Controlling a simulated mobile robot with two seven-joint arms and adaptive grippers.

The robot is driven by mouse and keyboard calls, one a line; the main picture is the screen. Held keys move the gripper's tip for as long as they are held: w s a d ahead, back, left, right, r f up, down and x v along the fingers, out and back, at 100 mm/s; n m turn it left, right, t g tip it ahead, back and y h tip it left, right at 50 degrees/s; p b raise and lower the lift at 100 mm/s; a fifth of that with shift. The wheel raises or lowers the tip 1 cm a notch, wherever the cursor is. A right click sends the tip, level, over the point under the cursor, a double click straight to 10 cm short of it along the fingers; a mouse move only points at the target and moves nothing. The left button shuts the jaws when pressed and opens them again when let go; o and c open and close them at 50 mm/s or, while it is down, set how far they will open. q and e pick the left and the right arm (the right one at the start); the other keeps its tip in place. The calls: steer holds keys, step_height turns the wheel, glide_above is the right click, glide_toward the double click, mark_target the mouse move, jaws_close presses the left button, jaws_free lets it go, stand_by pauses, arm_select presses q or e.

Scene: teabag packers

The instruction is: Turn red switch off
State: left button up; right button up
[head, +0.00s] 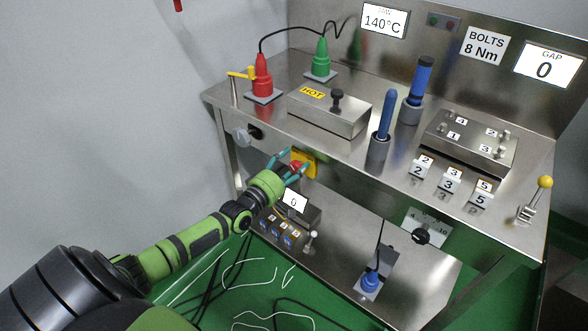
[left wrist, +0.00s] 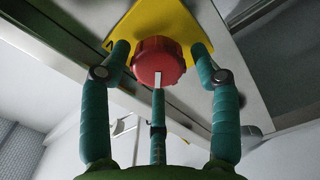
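The red switch (left wrist: 158,62) is a round knob with a white mark on a yellow plate (left wrist: 170,22). In the head view the red switch (head: 296,166) and its yellow plate (head: 309,162) sit on the front face of the steel bench, below the top. The white mark points down toward the bottom of the left wrist view. My left gripper (head: 290,160) has its teal fingers spread around the knob; in the left wrist view its fingers (left wrist: 157,85) stand apart, and I cannot tell whether they touch it. My right gripper is not in view.
The steel bench top (head: 235,110) overhangs the switch. A small display box (head: 293,200) and a row of blue switches (head: 278,231) stand on the lower shelf below my gripper. A black-and-grey knob (head: 250,132) is to the left on the front face.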

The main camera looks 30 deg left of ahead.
arm_select(q)
steer(key=shift+s+d+f, duration=0.15)
steer(key=shift+d+f, duration=0.05)
steer(key=shift+f, duration=0.05)
steer(key=shift+s, duration=0.15)
steer(key=shift+s+f, duration=0.1)
steer(key=shift+s, duration=0.3)
steer(key=s+a, duration=0.1)
steer(key=s, duration=0.9)
steer(key=shift+s, duration=0.4)
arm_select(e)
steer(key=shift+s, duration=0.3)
